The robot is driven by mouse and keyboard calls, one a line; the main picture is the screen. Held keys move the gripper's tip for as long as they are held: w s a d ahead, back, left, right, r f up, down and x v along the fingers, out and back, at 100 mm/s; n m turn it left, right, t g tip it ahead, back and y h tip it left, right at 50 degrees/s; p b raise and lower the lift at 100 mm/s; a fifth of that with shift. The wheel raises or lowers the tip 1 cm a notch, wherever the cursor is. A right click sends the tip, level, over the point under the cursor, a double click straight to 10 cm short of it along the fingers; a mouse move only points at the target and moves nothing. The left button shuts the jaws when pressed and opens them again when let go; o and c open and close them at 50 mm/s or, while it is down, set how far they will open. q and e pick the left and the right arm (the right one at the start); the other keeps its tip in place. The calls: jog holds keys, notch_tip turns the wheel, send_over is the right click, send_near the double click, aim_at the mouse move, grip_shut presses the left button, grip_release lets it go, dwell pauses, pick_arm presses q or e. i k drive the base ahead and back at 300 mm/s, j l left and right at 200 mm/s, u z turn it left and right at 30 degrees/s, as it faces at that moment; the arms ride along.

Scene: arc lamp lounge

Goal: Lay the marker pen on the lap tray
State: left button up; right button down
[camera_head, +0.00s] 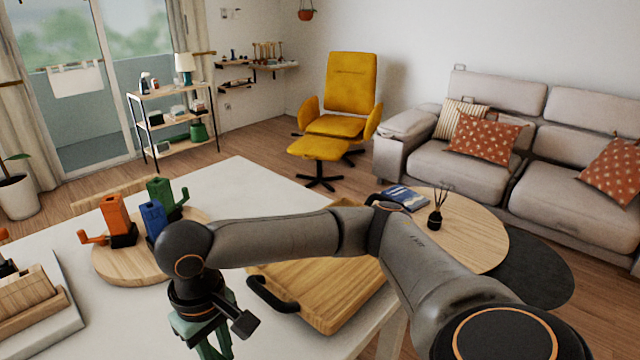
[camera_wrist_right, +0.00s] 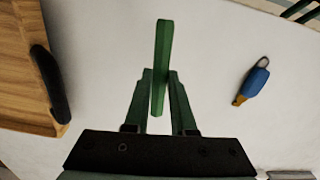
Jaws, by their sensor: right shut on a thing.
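The marker pen (camera_wrist_right: 162,50) looks like a green stick in the right wrist view. My right gripper (camera_wrist_right: 158,80) is shut on it, and the pen sticks out beyond the fingertips. In the head view my right gripper (camera_head: 207,345) is over the white table at the bottom, left of the lap tray; I cannot make out the pen there. The lap tray (camera_head: 335,290) is wooden with a black handle (camera_head: 272,295) and lies partly behind my right arm. Its edge and handle show at the left of the right wrist view (camera_wrist_right: 20,75). My left gripper is not in view.
A blue object with an orange tip (camera_wrist_right: 255,82) lies on the table (camera_wrist_right: 215,50) at right in the wrist view. A round wooden board (camera_head: 112,270) holds orange, blue and green devices. A wooden block set (camera_head: 30,300) is far left.

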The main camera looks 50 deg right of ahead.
aim_at(314, 271)
jog(key=u, duration=0.4)
jog(key=k+l+u, duration=0.1)
jog(key=u, duration=0.3)
jog(key=k+u, duration=0.15)
jog(key=u, duration=0.2)
jog(key=k+l+u, duration=0.15)
jog(key=u, duration=0.3)
jog(key=k+u, duration=0.45)
jog(key=k+l+z, duration=0.15)
jog(key=k+z, duration=0.15)
jog(key=k, duration=0.3)
jog(key=k+z, duration=0.1)
jog(key=z, duration=0.25)
jog(key=k+l+z, duration=0.1)
jog(key=z, duration=0.25)
jog(key=l+z, duration=0.15)
jog(key=z, duration=0.25)
jog(key=k, duration=0.05)
